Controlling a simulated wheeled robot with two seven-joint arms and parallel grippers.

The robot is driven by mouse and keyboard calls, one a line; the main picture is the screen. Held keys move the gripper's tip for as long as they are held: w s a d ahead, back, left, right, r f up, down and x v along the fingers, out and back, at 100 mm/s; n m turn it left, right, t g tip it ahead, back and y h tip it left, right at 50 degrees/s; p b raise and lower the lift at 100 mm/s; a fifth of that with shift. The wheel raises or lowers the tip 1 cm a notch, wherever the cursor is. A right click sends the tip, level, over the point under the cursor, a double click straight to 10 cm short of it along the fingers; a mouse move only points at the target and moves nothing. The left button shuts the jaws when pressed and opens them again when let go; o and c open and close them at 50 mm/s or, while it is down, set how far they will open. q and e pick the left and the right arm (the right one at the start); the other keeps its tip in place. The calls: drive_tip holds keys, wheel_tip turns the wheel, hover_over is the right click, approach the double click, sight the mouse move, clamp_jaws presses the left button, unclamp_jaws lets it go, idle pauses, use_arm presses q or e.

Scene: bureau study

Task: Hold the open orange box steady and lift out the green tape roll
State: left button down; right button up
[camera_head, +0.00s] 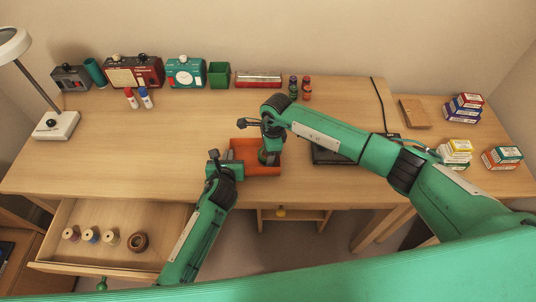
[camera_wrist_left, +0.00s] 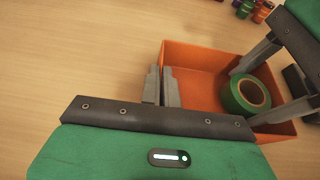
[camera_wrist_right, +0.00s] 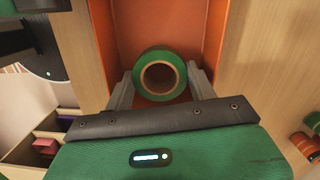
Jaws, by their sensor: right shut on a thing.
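The open orange box (camera_head: 262,153) stands near the front edge of the desk; it also shows in the left wrist view (camera_wrist_left: 200,57). My left gripper (camera_wrist_left: 161,86) has its fingers close together on either side of the box's left wall, shut on it. The green tape roll (camera_wrist_left: 246,95) is within the box's outline near its right side. My right gripper (camera_wrist_right: 161,88) reaches down into the box with a finger on each side of the roll (camera_wrist_right: 160,76), shut on it. I cannot tell whether the roll touches the box floor.
A dark flat tray (camera_head: 330,156) lies right of the box, partly under my right arm. An open drawer (camera_head: 140,215) with several spools is at front left. A lamp (camera_head: 55,125) and boxed devices line the back. The desk's left middle is clear.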

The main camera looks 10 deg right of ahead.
wheel_tip(320, 180, up, 9)
drive_tip(key=shift+f, duration=0.2)
use_arm(q)
drive_tip(key=c, duration=1.6)
unclamp_jaws()
drive_tip(key=shift+s, duration=0.1)
drive_tip(key=v, duration=1.2)
use_arm(e)
drive_tip(key=shift+f, duration=0.1)
